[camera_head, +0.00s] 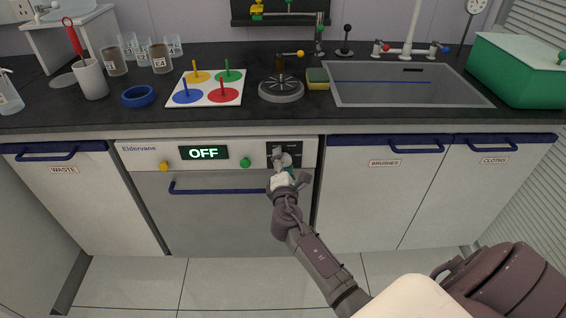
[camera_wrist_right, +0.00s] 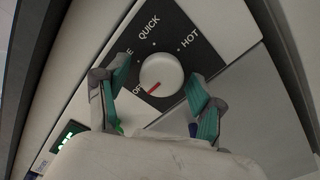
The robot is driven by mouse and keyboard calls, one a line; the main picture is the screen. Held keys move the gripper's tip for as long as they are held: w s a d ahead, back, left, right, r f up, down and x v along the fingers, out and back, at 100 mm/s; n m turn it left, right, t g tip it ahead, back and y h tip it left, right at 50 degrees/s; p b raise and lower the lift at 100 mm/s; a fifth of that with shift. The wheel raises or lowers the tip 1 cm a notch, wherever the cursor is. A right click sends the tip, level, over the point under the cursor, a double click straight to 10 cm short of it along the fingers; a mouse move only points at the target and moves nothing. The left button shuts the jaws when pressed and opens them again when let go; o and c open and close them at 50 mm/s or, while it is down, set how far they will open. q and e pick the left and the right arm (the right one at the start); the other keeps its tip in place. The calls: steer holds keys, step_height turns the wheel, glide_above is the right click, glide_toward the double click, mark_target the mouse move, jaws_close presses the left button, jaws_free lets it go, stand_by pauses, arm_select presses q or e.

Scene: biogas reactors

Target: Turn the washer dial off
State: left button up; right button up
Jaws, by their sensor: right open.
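The washer (camera_head: 222,218) is built in under the counter, and its display (camera_head: 203,153) reads OFF. The dial's dark panel (camera_head: 292,149) is at the right of the washer's front, partly hidden by my right gripper (camera_head: 284,162) in the head view. In the right wrist view the round white dial (camera_wrist_right: 162,73) shows a red pointer mark directed at the OFF label (camera_wrist_right: 139,87). My right gripper's fingers (camera_wrist_right: 158,100) are open, one on each side of the dial; I see gaps between them and the dial. My left gripper is not in view.
A blue handle bar (camera_head: 215,188) runs across the washer door, below the dial. A yellow button (camera_head: 164,166) and a green button (camera_head: 245,162) flank the display. The dark counter edge (camera_head: 230,124) overhangs above. Cabinets with blue handles stand on both sides.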

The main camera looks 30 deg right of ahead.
steer(key=v, duration=1.2)
